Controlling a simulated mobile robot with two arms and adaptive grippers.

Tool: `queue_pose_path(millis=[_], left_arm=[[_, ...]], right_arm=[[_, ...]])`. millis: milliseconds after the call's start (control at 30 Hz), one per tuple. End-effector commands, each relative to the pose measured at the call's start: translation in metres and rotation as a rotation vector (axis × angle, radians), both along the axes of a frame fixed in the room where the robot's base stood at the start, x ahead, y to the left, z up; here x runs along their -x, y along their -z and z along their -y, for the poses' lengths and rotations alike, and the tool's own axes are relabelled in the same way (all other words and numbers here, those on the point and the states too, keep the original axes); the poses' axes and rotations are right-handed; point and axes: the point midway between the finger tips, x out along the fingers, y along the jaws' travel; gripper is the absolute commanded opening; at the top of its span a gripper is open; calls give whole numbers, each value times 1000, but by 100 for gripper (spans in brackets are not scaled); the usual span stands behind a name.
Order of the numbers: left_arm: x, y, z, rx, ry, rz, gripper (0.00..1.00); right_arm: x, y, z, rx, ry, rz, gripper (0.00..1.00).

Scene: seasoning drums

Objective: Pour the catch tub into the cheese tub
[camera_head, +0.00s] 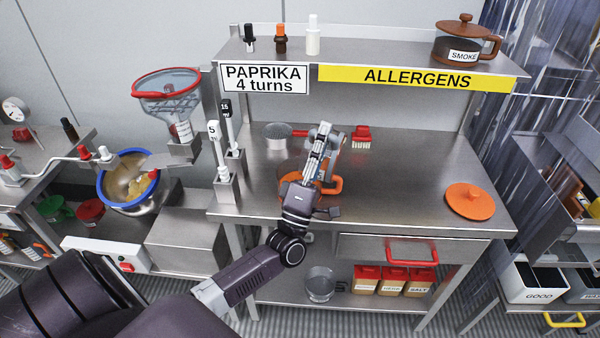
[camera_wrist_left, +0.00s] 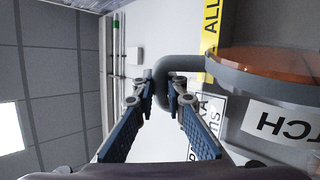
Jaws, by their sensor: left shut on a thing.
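My left gripper (camera_head: 322,140) is over the middle of the steel bench. In the left wrist view, its fingers (camera_wrist_left: 163,88) are shut on the grey handle (camera_wrist_left: 172,64) of the catch tub (camera_wrist_left: 262,86). That tub is grey with an orange top and a white label partly reading "TCH". In the head view the tub is mostly hidden behind the gripper. Below the gripper is an orange tub with an orange handle (camera_head: 333,187), partly covered by my arm; its label is not visible, so I cannot tell whether it is the cheese tub. My right gripper is not in view.
An orange lid (camera_head: 470,201) lies on the bench at right, with clear steel around it. Tall measuring spoons (camera_head: 218,150) stand at left. A brown SMOKE pot (camera_head: 463,43) sits on the shelf.

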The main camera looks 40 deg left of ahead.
Motion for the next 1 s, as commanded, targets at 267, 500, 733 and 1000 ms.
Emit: queue_pose_path(millis=[267, 500, 733, 1000], left_arm=[[2, -3, -6, 37, -1, 15, 0], [3, -5, -11, 67, -1, 26, 0], [5, -7, -16, 97, 0, 35, 0], [7, -8, -22, 131, -1, 47, 0]], right_arm=[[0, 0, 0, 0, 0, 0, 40], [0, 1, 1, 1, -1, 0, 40], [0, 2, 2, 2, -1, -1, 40], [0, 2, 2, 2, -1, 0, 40]])
